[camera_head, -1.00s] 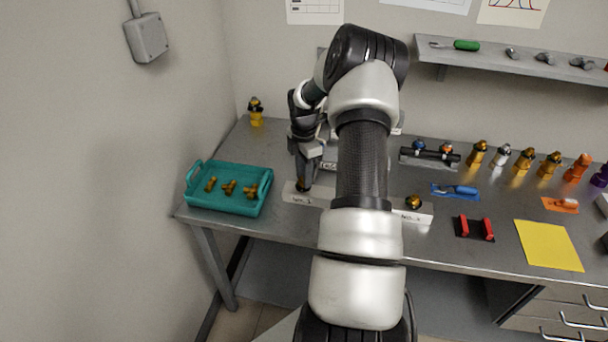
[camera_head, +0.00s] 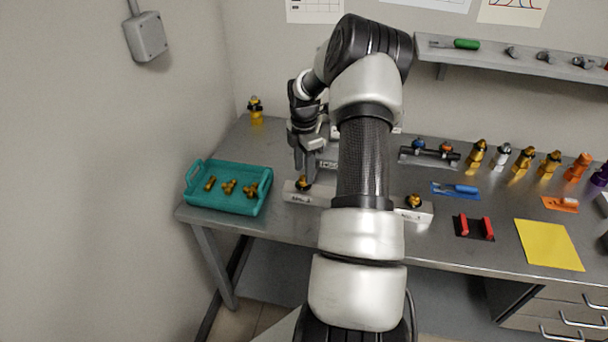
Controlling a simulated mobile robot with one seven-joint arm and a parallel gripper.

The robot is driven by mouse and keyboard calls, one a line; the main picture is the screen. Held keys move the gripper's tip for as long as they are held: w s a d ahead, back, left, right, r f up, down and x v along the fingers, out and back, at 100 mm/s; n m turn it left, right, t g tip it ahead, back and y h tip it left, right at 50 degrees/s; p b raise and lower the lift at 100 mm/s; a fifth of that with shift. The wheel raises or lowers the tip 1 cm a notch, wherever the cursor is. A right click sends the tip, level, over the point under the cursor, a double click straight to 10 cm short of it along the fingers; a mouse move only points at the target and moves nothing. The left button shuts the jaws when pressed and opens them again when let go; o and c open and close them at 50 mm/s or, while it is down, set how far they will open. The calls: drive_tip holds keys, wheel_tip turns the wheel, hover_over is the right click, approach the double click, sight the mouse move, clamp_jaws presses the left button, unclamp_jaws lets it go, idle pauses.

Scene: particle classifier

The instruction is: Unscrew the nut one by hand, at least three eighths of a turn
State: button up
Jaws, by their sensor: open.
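A brass nut (camera_head: 303,184) sits on a white labelled block (camera_head: 296,196) at the front left of the bench. A second brass nut (camera_head: 413,201) sits on another white block (camera_head: 424,216), right of my forearm. The label lettering is too small to read, so I cannot tell for sure which is nut one. My gripper (camera_head: 304,168) points down, open and empty, just above the left nut. Its fingertips appear clear of the nut. The nut's thread is too small to make out.
A teal tray (camera_head: 225,206) with several brass fittings stands left of the block. A brass fitting (camera_head: 256,112) stands at the back left. My arm hides the bench middle. Right are a valve manifold (camera_head: 430,154), red blocks (camera_head: 475,228) and a yellow sheet (camera_head: 548,246).

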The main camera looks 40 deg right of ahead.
wheel_tip(320, 180, up, 15)
drive_tip(key=shift+f, duration=0.1)
idle(0.6)
